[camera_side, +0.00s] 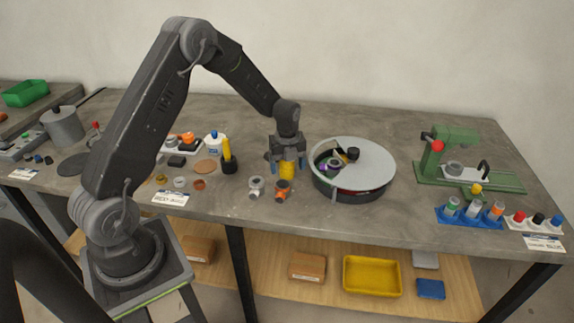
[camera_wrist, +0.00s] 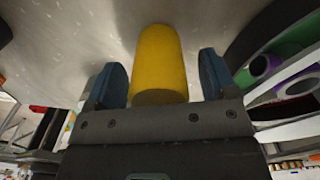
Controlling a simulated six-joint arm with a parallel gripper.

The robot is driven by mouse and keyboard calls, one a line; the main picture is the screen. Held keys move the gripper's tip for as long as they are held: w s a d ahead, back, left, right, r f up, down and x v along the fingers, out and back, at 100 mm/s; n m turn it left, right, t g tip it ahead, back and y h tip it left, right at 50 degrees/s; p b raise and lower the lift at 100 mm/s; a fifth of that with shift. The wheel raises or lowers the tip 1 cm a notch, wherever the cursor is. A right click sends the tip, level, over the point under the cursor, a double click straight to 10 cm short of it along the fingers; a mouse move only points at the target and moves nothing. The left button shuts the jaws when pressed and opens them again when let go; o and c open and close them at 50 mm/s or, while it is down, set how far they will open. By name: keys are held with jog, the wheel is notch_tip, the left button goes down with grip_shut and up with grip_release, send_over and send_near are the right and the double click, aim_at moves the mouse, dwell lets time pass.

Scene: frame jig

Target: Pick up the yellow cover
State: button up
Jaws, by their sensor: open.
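The yellow cover (camera_side: 287,170) is a small yellow cylinder near the middle of the workbench, left of the round grey drum. In the wrist view the yellow cover (camera_wrist: 160,65) stands between my two blue fingertips, with a gap on each side. My gripper (camera_side: 288,163) is open and points down over the cover, its fingers on either side of it. In the wrist view my gripper (camera_wrist: 162,80) shows both fingers apart from the cover. The upper end of the cover is partly hidden by the gripper in the side view.
The round drum (camera_side: 380,165) with a partly open lid stands close on the right. Small grey (camera_side: 256,187) and orange fittings (camera_side: 282,189) lie just in front. A black holder with a yellow-handled tool (camera_side: 228,158) stands to the left. A green press (camera_side: 455,160) is far right.

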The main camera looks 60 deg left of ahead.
jog(key=shift+c, duration=0.3)
jog(key=c, duration=0.9)
jog(key=shift+r, duration=0.15)
jog(key=shift+r, duration=0.25)
jog(key=r, duration=0.3)
jog(key=shift+s+a+r, duration=0.15)
jog(key=shift+a+r, duration=0.05)
jog(key=shift+r, duration=0.2)
jog(key=shift+s+a+r, duration=3.9)
jog(key=shift+s+r, duration=0.05)
jog(key=shift+s, duration=0.1)
